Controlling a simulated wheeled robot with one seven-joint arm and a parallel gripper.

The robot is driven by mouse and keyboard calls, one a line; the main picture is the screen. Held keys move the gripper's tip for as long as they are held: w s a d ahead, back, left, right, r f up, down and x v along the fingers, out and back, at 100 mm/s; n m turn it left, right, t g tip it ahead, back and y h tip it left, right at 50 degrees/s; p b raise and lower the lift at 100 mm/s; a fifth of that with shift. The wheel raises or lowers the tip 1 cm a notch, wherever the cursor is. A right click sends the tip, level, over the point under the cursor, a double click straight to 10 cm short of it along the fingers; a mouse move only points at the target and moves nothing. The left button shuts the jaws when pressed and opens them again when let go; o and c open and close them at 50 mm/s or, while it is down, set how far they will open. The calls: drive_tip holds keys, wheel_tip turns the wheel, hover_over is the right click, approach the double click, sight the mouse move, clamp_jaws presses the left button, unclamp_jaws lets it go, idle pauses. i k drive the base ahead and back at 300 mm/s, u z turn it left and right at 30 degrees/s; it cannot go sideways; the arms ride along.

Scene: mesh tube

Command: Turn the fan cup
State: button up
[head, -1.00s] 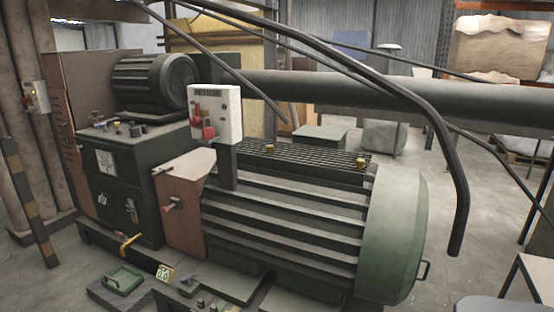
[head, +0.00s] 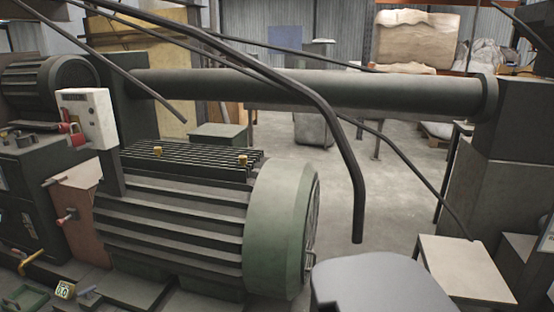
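A large motor with a finned dark body (head: 175,220) lies on its side left of centre in the head view. A pale green round cover (head: 272,232), which looks like the fan cup, closes its right end. Its end face points right and shows only as a thin sliver, with a small handle at its edge. My gripper is not in view.
A white control box (head: 88,118) with red parts stands at the motor's left. A thick horizontal pipe (head: 310,90) runs behind. A dark bent bar (head: 340,150) hangs down right of the cover. A smooth grey surface (head: 380,285) fills the bottom middle. Open floor lies beyond.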

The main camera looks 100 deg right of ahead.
sight(244, 159)
drive_tip(key=k, duration=0.45)
drive_tip(key=z, duration=0.75)
